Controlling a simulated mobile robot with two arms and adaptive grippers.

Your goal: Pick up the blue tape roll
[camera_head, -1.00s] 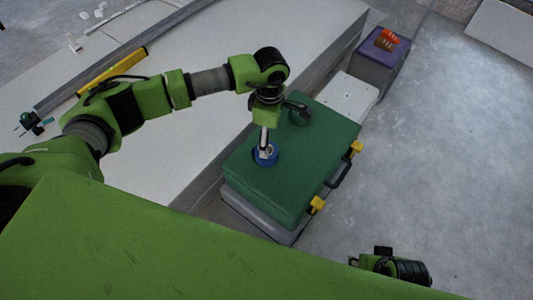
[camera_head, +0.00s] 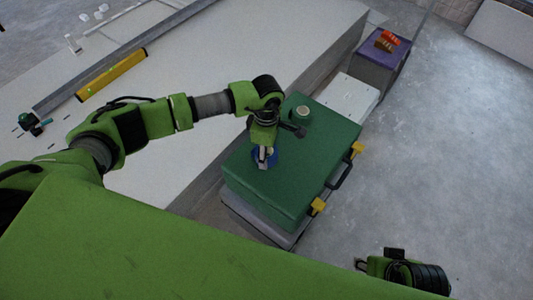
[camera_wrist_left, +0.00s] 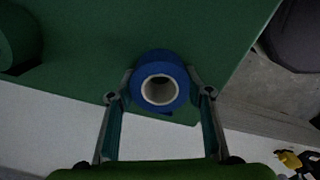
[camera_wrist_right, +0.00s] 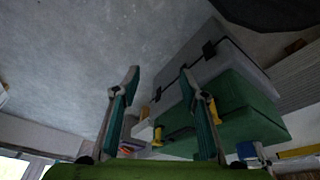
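The blue tape roll (camera_head: 272,161) lies flat on the green case (camera_head: 290,185). In the left wrist view the blue tape roll (camera_wrist_left: 160,68) shows its pale core facing up. My left gripper (camera_head: 263,163) is right over it, pointing down. In the left wrist view the left gripper (camera_wrist_left: 161,80) is open, with one finger on each side of the roll; I cannot tell if they touch it. My right gripper (camera_wrist_right: 160,80) is open and empty; it also shows at the lower right of the head view (camera_head: 361,264).
The case rests on a grey case (camera_head: 262,222). A white box (camera_head: 350,95) and a purple box (camera_head: 380,62) stand behind. A yellow level (camera_head: 112,75) lies on the pale panel (camera_head: 190,130). The floor at right is clear.

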